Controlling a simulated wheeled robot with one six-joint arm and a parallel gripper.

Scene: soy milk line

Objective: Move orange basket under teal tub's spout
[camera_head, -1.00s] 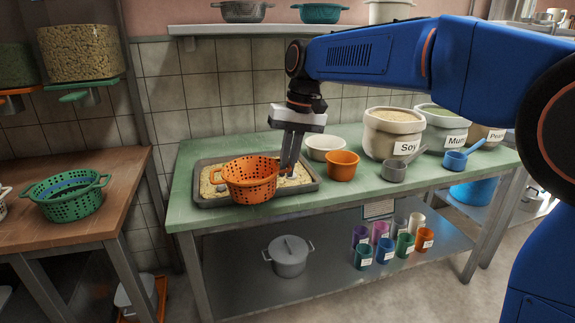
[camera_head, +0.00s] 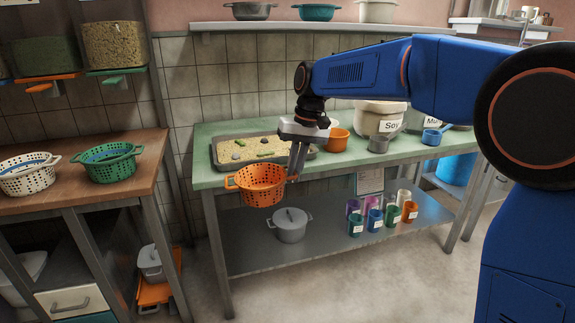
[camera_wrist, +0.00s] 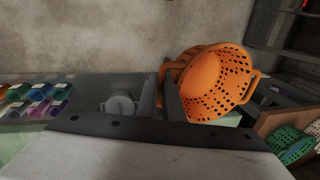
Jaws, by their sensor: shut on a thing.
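The orange basket (camera_head: 262,184) is a perforated bowl with two handles. My gripper (camera_head: 294,172) is shut on its right handle and holds it in the air in front of the green table's front edge. In the wrist view the basket (camera_wrist: 205,88) hangs beside my gripper's fingers (camera_wrist: 165,88), looking empty. At the upper left, a clear tub of beige grain (camera_head: 121,53) has a teal-green base and spout (camera_head: 117,75). To its left is an orange spout (camera_head: 50,88) under a darker tub.
A wooden table (camera_head: 60,200) at left bears a white basket (camera_head: 27,175) and a green basket (camera_head: 108,162). The green table (camera_head: 205,155) holds a grain tray (camera_head: 215,163) and bowls. A grey pot (camera_head: 290,226) stands on its lower shelf.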

